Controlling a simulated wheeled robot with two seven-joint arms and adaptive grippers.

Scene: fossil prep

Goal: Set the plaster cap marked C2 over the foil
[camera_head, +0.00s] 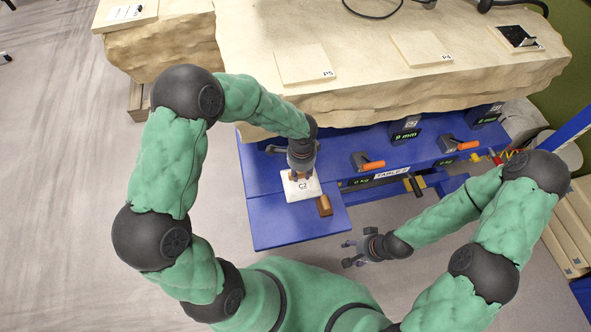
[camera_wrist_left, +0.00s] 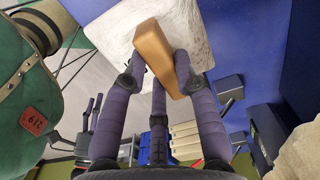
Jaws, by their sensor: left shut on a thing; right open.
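The white plaster cap marked C2 (camera_head: 304,188) is at the blue bench's near-left shelf (camera_head: 290,226) in the head view. My left gripper (camera_head: 300,174) reaches down over it. In the left wrist view, my left gripper's fingers (camera_wrist_left: 168,75) are shut on the cap's tan handle (camera_wrist_left: 155,50), with the white cap (camera_wrist_left: 112,32) beyond. I cannot tell whether the cap touches the shelf or hangs just above it. No foil shows in either view. My right gripper (camera_head: 358,249) is open and empty, in front of the bench.
A large pale stone (camera_head: 360,75) overhangs the bench's back, with plates P5 (camera_head: 304,64) and P4 (camera_head: 420,47) on top. Orange-handled tools (camera_head: 372,165) sit along the bench. Free shelf lies in front of the cap.

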